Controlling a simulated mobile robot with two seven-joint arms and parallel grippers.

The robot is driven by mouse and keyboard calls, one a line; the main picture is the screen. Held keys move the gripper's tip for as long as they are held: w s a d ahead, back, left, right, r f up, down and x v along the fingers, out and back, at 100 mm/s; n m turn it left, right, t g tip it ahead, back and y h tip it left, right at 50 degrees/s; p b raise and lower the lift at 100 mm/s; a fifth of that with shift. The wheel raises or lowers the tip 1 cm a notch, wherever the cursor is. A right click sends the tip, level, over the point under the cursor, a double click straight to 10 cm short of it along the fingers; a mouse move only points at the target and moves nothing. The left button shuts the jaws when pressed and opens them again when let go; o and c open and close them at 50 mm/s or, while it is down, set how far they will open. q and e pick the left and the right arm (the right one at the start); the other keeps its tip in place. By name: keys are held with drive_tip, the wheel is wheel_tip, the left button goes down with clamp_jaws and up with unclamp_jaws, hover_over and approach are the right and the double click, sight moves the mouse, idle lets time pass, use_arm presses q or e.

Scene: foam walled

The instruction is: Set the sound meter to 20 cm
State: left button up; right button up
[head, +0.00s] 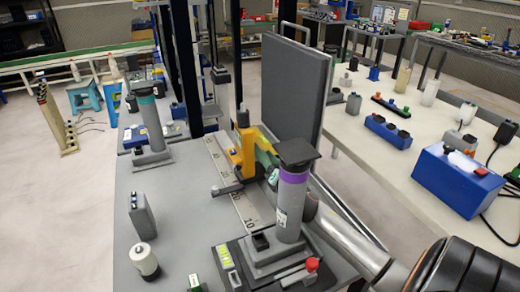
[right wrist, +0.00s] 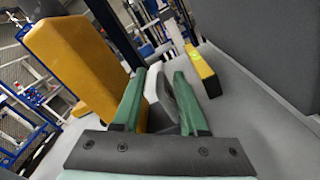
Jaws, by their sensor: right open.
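The sound meter appears to be the upright yellow-orange body (head: 243,152) on a grey foot in the middle of the head view. It stands over a pale scale strip (head: 247,212); a 10 is readable at the near end, the mark at the foot is not clear. My right gripper (head: 268,166), with green fingers, is just right of the yellow body. In the right wrist view the fingers (right wrist: 160,112) are apart, with a pale rounded piece (right wrist: 158,88) beyond or between them; contact cannot be told. A yellow-orange block (right wrist: 72,62) is left of them. My left gripper is not seen.
A grey upright panel (head: 295,90) stands behind the scale. A grey cylinder with a purple band (head: 291,200) stands close in front of my right arm. Another cylinder (head: 151,125) is at the far left. A grey box (head: 141,214) and white cylinder (head: 144,260) stand at left.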

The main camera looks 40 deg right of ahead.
drive_tip(key=shift+x, duration=2)
clamp_jaws()
drive_tip(key=shift+a, duration=0.1)
drive_tip(key=shift+a+r, duration=0.1)
drive_tip(key=shift+a, duration=0.05)
